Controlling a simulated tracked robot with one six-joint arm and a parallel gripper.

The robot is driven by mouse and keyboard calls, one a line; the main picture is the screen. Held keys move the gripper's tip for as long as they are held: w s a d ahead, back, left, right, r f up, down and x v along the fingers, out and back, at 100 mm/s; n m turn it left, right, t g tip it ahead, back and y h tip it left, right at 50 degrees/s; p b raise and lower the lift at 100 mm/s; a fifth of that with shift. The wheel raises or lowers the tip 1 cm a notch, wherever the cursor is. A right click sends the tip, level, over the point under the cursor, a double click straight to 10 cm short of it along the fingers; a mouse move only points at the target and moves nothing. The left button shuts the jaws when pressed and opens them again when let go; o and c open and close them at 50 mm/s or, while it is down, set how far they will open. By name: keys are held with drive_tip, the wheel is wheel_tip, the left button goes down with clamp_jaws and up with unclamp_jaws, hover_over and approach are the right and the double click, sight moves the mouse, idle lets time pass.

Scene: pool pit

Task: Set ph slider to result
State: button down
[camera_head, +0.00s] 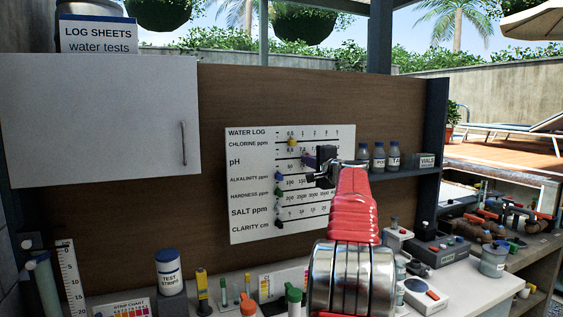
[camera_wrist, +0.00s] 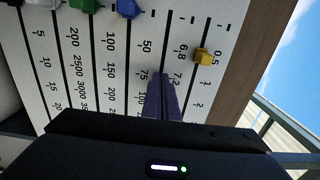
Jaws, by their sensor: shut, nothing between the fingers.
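The white WATER LOG board (camera_head: 238,205) hangs on the brown back panel with rows of scales, also in the wrist view (camera_wrist: 62,72). The pH row (camera_head: 235,162) is second from the top. My gripper (camera_head: 308,158) is at the board at this row, reaching in from the right. In the wrist view its purple fingers (camera_wrist: 162,85) are shut together over the pH line, tips beside the 7.2 mark and below 6.8. I cannot make out the pH slider apart from the fingers; they may hide it. The board's right part is hidden behind my gripper.
A yellow slider (camera_head: 291,142) sits on the chlorine row above. A blue slider (camera_head: 279,177) sits on the alkalinity row below, with green and dark sliders under it. Bottles (camera_head: 379,158) stand on a shelf to the right. The bench below holds a TEST STRIPS tub (camera_head: 169,275).

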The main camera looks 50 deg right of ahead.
drive_tip(key=s+d, duration=0.3)
drive_tip(key=d, duration=0.3)
drive_tip(key=shift+s, duration=0.35)
idle(0.9)
drive_tip(key=shift+w+a, duration=0.4)
drive_tip(key=shift+a, duration=0.1)
idle(0.3)
drive_tip(key=v, duration=0.7)
idle(0.6)
idle(0.4)
